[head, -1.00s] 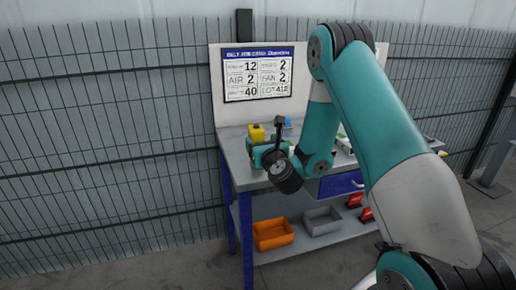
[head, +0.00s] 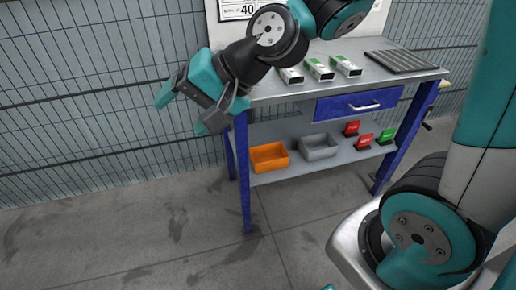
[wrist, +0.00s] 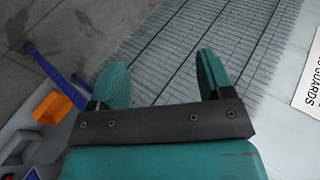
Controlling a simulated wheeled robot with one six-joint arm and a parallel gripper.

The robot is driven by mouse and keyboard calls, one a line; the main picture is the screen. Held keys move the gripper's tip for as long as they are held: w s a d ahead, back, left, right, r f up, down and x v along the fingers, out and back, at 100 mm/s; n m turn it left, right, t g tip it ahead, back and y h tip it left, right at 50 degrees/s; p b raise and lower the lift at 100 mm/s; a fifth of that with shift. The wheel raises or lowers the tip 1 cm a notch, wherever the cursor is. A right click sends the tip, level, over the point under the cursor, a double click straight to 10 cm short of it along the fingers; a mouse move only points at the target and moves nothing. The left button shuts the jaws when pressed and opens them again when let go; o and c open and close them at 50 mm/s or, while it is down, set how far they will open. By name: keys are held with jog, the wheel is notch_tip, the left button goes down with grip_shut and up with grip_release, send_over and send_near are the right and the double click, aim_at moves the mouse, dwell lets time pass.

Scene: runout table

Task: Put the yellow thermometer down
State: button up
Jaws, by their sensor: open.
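My gripper (head: 188,110) is open in the head view, off the left end of the workbench (head: 375,76), in front of the mesh fence. In the wrist view my gripper (wrist: 162,78) has its two teal fingers spread, with only fence and floor behind them and nothing held. I cannot make out the yellow thermometer in either current view. My arm covers the left part of the bench top, where a yellow thing stood in the earlier head frame.
Several white-and-green boxes (head: 319,68) and a dark ribbed tray (head: 400,61) lie on the bench. Its lower shelf holds an orange bin (head: 270,163), a grey bin (head: 319,152) and red and green items (head: 386,136). The floor (head: 130,235) at front left is clear.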

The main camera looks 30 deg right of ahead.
jog(key=s+d+n+g+h, duration=0.2)
jog(key=s+n, duration=0.3)
jog(key=s, duration=0.2)
jog(key=s+d+n+g+h, duration=0.2)
jog(key=s+n+g, duration=0.1)
jog(key=s+n, duration=0.3)
jog(key=shift+s+d+h, duration=0.2)
jog(key=shift+s+h, duration=0.2)
jog(key=shift+s, duration=0.3)
